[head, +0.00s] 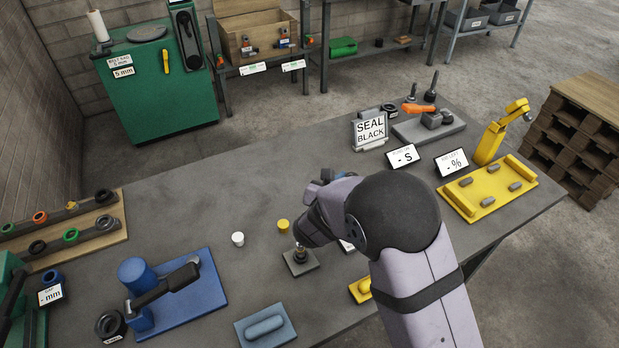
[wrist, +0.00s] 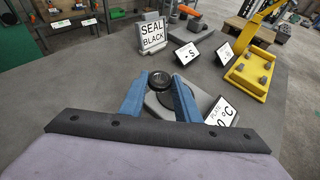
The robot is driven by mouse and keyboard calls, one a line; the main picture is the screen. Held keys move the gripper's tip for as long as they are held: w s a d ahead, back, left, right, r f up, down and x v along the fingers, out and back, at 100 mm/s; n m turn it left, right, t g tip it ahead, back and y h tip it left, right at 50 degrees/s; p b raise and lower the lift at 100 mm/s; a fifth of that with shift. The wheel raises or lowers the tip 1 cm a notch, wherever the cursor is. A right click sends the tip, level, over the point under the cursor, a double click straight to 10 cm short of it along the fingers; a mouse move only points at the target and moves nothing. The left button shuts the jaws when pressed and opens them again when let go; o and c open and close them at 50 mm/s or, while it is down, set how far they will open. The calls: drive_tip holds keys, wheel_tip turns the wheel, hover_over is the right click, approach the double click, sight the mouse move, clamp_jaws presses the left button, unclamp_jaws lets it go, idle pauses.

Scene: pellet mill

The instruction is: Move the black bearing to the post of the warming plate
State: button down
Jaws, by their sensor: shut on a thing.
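My gripper (wrist: 159,80) shows two blue fingers in the wrist view, shut on the black bearing (wrist: 160,78), a dark ring between the fingertips. The grey warming plate (wrist: 155,107) lies below and beyond the fingers, with its PLATE °C sign (wrist: 220,112) to the right. In the head view the small grey warming plate (head: 313,265) is on the bench under the end of my arm. A dark upright shape stands over it there. My wrist hides the fingers, and I cannot tell whether the bearing is around the post or above it.
A white cap (head: 238,239) and a yellow cap (head: 283,226) stand left of my arm. A blue lever press (head: 190,297) and a blue-grey block (head: 265,328) are nearer the front. The SEAL BLACK sign (head: 370,131) and yellow fixture (head: 487,190) stand farther back. The bench's left middle is clear.

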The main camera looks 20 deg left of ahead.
drive_tip(key=w+d+r+m+g+h, duration=0.1)
drive_tip(key=w+d+r+m+h, duration=0.3)
drive_tip(key=w+r, duration=0.1)
drive_tip(key=shift+w+d+r+h, duration=0.2)
drive_tip(key=shift+d+h, duration=0.2)
drive_tip(key=shift+f+b, duration=2.95)
drive_tip(key=shift+f, duration=0.6)
drive_tip(key=shift+f, duration=0.15)
drive_tip(key=shift+f+g+b, duration=0.3)
drive_tip(key=shift+f+b, duration=0.05)
drive_tip(key=shift+b, duration=0.1)
drive_tip(key=shift+f, duration=0.1)
drive_tip(key=shift+f+b, duration=0.6)
